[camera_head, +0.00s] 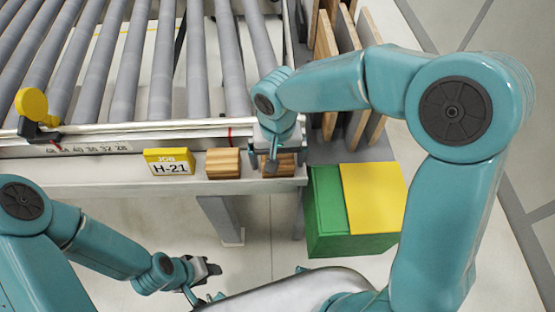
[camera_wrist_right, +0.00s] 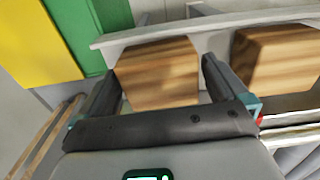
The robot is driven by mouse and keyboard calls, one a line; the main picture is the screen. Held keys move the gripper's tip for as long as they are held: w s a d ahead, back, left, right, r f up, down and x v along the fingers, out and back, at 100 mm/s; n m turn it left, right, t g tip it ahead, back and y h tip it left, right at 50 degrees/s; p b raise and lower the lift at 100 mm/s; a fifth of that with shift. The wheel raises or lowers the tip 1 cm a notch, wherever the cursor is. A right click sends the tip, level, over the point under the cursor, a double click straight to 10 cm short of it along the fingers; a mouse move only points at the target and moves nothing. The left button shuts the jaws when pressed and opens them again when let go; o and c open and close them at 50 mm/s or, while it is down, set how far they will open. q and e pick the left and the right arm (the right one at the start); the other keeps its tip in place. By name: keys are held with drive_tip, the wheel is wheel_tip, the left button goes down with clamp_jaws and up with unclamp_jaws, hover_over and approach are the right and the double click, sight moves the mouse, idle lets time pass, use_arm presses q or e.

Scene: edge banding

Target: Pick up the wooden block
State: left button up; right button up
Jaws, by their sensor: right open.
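Two wooden blocks sit on the pale ledge (camera_head: 120,190) at the front of the roller conveyor. One wooden block (camera_head: 222,163) stands next to the yellow sign, clear of my grippers. The other wooden block (camera_head: 284,168) is at the ledge's right end, partly hidden by my right gripper (camera_head: 273,155). In the right wrist view, this block (camera_wrist_right: 158,72) lies between the open fingers of my right gripper (camera_wrist_right: 162,70), and the other block (camera_wrist_right: 276,58) is to the right, outside them. My left gripper (camera_head: 203,282) is low, in front of the ledge and away from both blocks; its finger opening is unclear.
A yellow sign reading "JOB H-21" (camera_head: 169,161) stands left of the blocks. A green box with a yellow top part (camera_head: 373,198) stands below and right of the ledge. Wooden boards (camera_head: 344,70) stand upright behind my right arm. Conveyor rollers (camera_head: 162,60) lie behind the ledge.

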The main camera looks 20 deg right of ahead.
drive_tip(key=shift+w+d, duration=0.1)
drive_tip(key=shift+c, duration=0.9)
drive_tip(key=c, duration=0.8)
drive_tip(key=shift+o, duration=0.2)
